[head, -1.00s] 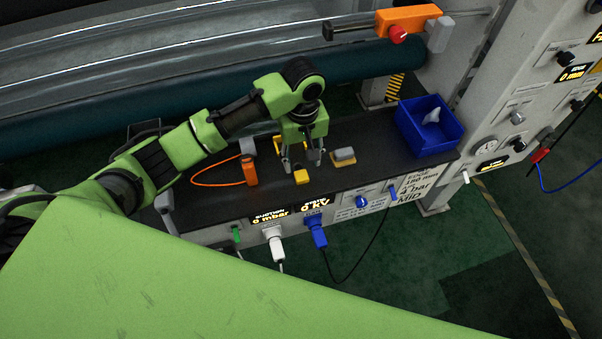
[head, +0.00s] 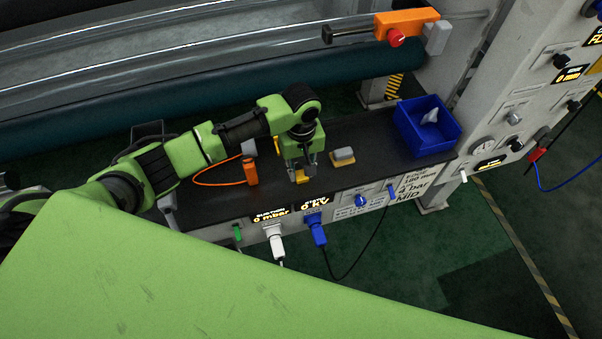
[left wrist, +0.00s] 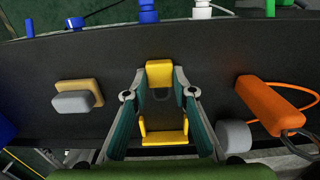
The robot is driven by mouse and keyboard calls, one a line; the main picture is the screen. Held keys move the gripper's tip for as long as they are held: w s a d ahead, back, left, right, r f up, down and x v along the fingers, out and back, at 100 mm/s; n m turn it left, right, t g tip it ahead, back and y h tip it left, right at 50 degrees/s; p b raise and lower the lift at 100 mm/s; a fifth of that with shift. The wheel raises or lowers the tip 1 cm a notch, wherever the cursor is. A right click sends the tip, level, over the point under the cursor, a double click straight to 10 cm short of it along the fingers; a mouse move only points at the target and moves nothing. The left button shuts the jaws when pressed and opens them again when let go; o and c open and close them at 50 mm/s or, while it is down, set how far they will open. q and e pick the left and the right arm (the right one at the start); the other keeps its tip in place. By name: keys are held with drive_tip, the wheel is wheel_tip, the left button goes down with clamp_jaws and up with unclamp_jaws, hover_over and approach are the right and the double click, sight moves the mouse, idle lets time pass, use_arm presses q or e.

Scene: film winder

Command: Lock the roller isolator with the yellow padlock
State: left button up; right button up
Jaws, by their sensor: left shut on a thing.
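The yellow padlock (head: 302,180) is on the black bench top, mostly hidden by my gripper in the head view. My left gripper (head: 303,173) points down over it, shut on it. In the left wrist view, the padlock's yellow block (left wrist: 160,72) shows at the fingertips of my left gripper (left wrist: 160,93). An orange box with a red knob (head: 405,25), likely the roller isolator, is at the upper right by the roller. My right gripper is not in view.
A grey-and-tan block (head: 342,157) lies right of the gripper. An orange tool (head: 250,172) with an orange cord is to its left. A blue bin (head: 447,152) stands at the bench's right end. Plugs and knobs line the front edge. A teal roller (head: 190,105) runs behind.

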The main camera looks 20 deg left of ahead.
use_arm(q)
drive_tip(key=shift+r, duration=0.1)
drive_tip(key=shift+w+r, duration=0.1)
drive_tip(key=shift+r, duration=0.45)
drive_tip(key=s+d+r+b, duration=0.2)
drive_tip(key=s+d+r, duration=0.3)
drive_tip(key=d+r, duration=0.6)
drive_tip(key=shift+d+r+b, duration=0.4)
drive_tip(key=shift+d, duration=0.7)
drive_tip(key=o, duration=0.3)
drive_tip(key=c, duration=0.3)
